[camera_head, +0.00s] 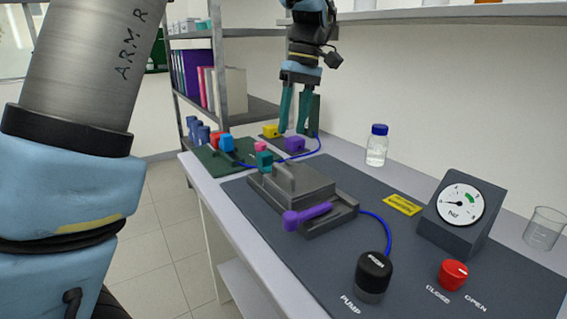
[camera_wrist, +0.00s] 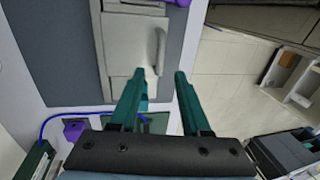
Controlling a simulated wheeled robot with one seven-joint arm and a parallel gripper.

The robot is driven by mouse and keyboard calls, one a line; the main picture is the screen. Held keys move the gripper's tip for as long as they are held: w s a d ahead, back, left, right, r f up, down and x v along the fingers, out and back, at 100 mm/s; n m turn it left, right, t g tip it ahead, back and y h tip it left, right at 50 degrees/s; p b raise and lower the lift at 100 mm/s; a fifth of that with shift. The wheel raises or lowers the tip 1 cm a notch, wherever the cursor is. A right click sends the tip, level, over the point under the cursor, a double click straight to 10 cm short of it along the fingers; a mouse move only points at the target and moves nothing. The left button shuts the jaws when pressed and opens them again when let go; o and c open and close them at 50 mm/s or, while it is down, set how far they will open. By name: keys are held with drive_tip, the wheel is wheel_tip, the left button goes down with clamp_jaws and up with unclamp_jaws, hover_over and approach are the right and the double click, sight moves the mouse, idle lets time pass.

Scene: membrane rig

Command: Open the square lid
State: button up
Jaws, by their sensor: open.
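The square lid (camera_head: 300,184) is grey and lies flat on a grey base (camera_head: 335,222) on the dark mat. A raised grey bar handle (camera_head: 284,177) stands along its left side. A purple lever (camera_head: 306,216) sits at the front of the base. In the wrist view the lid (camera_wrist: 128,45) fills the upper middle, with its handle (camera_wrist: 161,52) on the right. My gripper (camera_head: 293,131) is open and empty, pointing down behind the lid. In the wrist view my gripper (camera_wrist: 157,74) has its fingers apart, with the handle beyond and between the tips, not touching.
A green board with coloured blocks (camera_head: 227,145) lies left of my gripper. A capped bottle (camera_head: 377,146), gauge (camera_head: 458,208), black pump knob (camera_head: 373,272), red knob (camera_head: 453,273) and beaker (camera_head: 544,228) stand to the right. A blue tube (camera_head: 384,228) runs beside the base. A shelf hangs above.

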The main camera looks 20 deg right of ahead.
sight(284, 168)
drive_tip(key=f, duration=0.3)
drive_tip(key=a+f+p, duration=0.1)
drive_tip(key=f, duration=0.5)
drive_tip(key=shift+s+a, duration=0.2)
drive_tip(key=shift+a, duration=0.2)
clamp_jaws()
idle(0.9)
